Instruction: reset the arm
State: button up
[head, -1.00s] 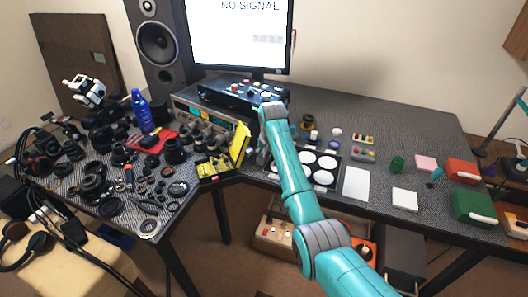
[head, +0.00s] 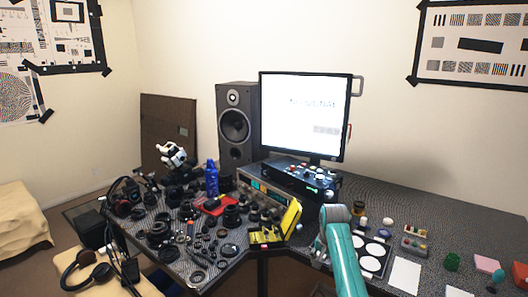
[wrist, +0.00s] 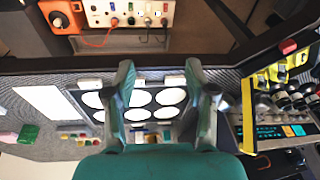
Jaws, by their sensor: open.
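My teal arm (head: 345,258) rises from the bottom of the head view, in front of the desk and left of a tray of white discs. The gripper end is not visible there. In the wrist view my gripper (wrist: 160,70) is open, its two teal fingers wide apart with nothing between them. The tray of white discs (wrist: 160,129) shows beyond and between the fingers, apart from them as far as I can tell; it also shows in the head view (head: 386,232).
A yellow open case (head: 290,218) and many lens parts crowd the desk's left side. A monitor (head: 304,115) and speaker (head: 236,125) stand behind. A white sheet (head: 406,275) lies right of the tray. In the wrist view, a power strip (wrist: 130,14) lies below the desk edge.

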jog(key=s+f+n+t, duration=0.1)
jog(key=s+f+t, duration=0.1)
jog(key=s+f, duration=0.7)
jog(key=s+f+n+t, duration=0.1)
jog(key=s+f, duration=0.5)
jog(key=f, duration=0.6)
jog(key=s+a+f+n+t, duration=0.1)
jog(key=s+f, duration=0.2)
jog(key=s, duration=0.6)
jog(key=s+f+t, duration=0.2)
jog(key=s+f, duration=0.2)
jog(key=s, duration=0.6)
jog(key=s+r+t, duration=0.1)
jog(key=s+r, duration=0.2)
jog(key=s, duration=0.4)
jog(key=s+r+n+t, duration=0.1)
jog(key=s+r, duration=0.2)
jog(key=s, duration=0.4)
jog(key=s+r+t, duration=0.1)
jog(key=s+r, duration=0.2)
jog(key=s, duration=0.4)
jog(key=s+r+n+t, duration=0.1)
jog(key=s+r, duration=0.6)
jog(key=r, duration=0.3)
jog(key=s+r+n+t, duration=0.1)
jog(key=s+r+t, duration=0.1)
jog(key=s+r, duration=0.5)
notch_tip(320, 180, up, 4)
jog(key=shift+a+r, duration=0.1)
jog(key=shift+a, duration=0.3)
